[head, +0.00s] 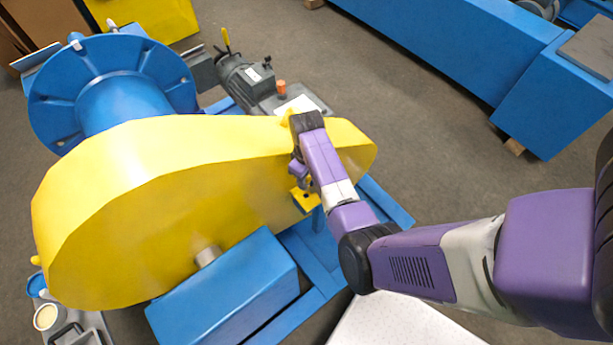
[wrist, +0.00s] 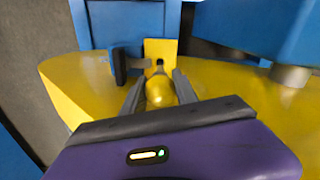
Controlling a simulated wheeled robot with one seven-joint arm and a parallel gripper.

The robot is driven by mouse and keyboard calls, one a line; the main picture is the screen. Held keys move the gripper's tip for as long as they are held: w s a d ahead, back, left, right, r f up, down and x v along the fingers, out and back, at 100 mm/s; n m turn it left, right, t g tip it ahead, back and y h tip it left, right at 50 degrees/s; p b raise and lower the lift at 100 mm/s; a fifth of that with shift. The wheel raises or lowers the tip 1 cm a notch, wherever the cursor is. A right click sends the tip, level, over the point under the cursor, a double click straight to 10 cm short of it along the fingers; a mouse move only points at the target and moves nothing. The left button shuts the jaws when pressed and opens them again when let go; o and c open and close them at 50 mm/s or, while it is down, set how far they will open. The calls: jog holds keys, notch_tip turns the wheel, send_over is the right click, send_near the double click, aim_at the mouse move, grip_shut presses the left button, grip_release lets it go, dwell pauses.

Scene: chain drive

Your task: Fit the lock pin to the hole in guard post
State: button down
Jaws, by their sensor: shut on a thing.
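My gripper (wrist: 159,88) is shut on a yellow rounded piece, which I take to be the lock pin (wrist: 160,92), between its two grey fingers. The pin's far end is hard to make out. Just beyond it in the wrist view is a yellow upright plate, likely the guard post (wrist: 161,48), with a small dark hole near the pin. I cannot tell whether the pin touches or enters the hole. In the head view my gripper (head: 299,172) is beside the yellow guard (head: 150,200), above a small yellow bracket (head: 306,201); the pin is mostly hidden there.
The big yellow guard stands close on the left of my arm. A blue frame (head: 225,290) lies below, with a blue drum (head: 110,85) and a grey motor (head: 248,80) behind. A dark clamp-like part (wrist: 121,65) is left of the plate.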

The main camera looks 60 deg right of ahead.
aim_at(307, 190)
jog(key=shift+f+b, duration=0.8)
jog(key=shift+f, duration=0.65)
jog(key=shift+p, duration=0.55)
dwell(0.6)
jog(key=shift+f+b, duration=2.3)
jog(key=shift+f, duration=0.7)
jog(key=c, duration=0.9)
grip_release()
jog(key=shift+r, duration=3.9)
